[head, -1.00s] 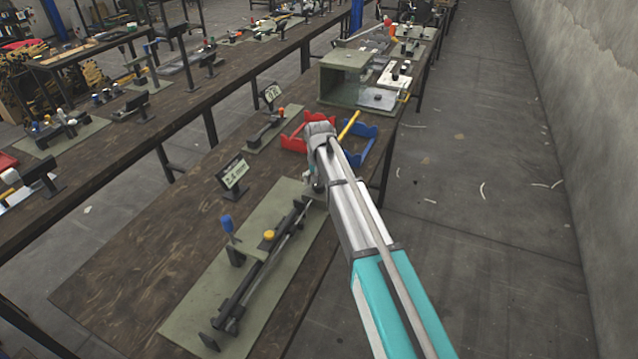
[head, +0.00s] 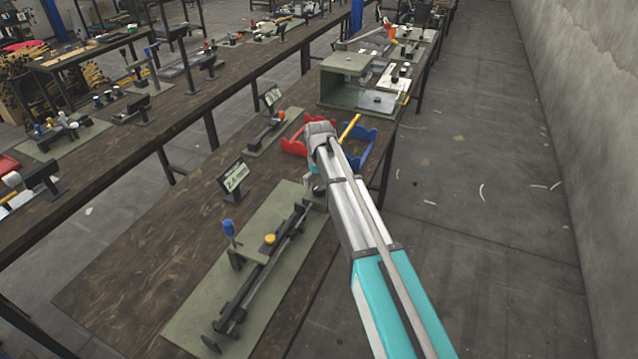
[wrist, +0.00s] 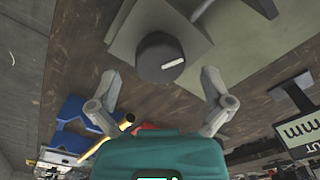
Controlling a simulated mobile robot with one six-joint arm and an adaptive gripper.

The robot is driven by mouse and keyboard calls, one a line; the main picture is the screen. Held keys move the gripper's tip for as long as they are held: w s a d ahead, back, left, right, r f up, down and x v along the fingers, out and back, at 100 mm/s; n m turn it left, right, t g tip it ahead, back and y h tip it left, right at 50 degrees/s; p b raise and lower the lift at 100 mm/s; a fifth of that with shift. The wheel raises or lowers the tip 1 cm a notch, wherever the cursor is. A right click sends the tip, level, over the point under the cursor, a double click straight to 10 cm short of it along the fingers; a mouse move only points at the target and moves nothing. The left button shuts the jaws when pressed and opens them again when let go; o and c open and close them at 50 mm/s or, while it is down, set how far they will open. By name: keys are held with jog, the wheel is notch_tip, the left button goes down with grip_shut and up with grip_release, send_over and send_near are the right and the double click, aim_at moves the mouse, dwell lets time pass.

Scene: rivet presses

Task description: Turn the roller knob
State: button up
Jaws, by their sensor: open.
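A dark round knob (wrist: 160,58) with a white mark on its face shows in the wrist view, on a grey-green base plate (wrist: 205,30). My gripper (wrist: 160,76) is open, with one finger to each side just below the knob in the picture. The fingers look apart from the knob, and nothing is between them. In the head view the gripper is mostly hidden behind my arm, at the far end of the green plate (head: 195,318) that carries a long dark rail device (head: 250,285).
The rail device has a yellow button (head: 270,239) and a blue handle (head: 228,228). A sign (head: 233,176) stands left of the plate. A red bin (head: 294,147) and a blue bin (head: 362,146) lie beyond my arm.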

aim_at(319, 186)
jog(key=shift+r+p, duration=5.85)
jog(key=shift+r, duration=0.3)
jog(key=s+d+f+m+b, duration=0.1)
jog(key=s+d+f+b, duration=0.4)
jog(key=s+d, duration=0.5)
jog(key=s+d+f+m+b, duration=0.2)
jog(key=s+d+f+b, duration=0.3)
jog(key=s+d, duration=0.5)
jog(key=shift+s+d+f+m+b, duration=0.3)
jog(key=shift+s+d+f+b, duration=0.15)
jog(key=shift+s, duration=0.7)
jog(key=shift+m, duration=0.3)
jog(key=s, duration=0.1)
jog(key=s+d, duration=0.1)
jog(key=s, duration=0.1)
jog(key=shift+s+d, duration=0.3)
jog(key=shift+d, duration=0.1)
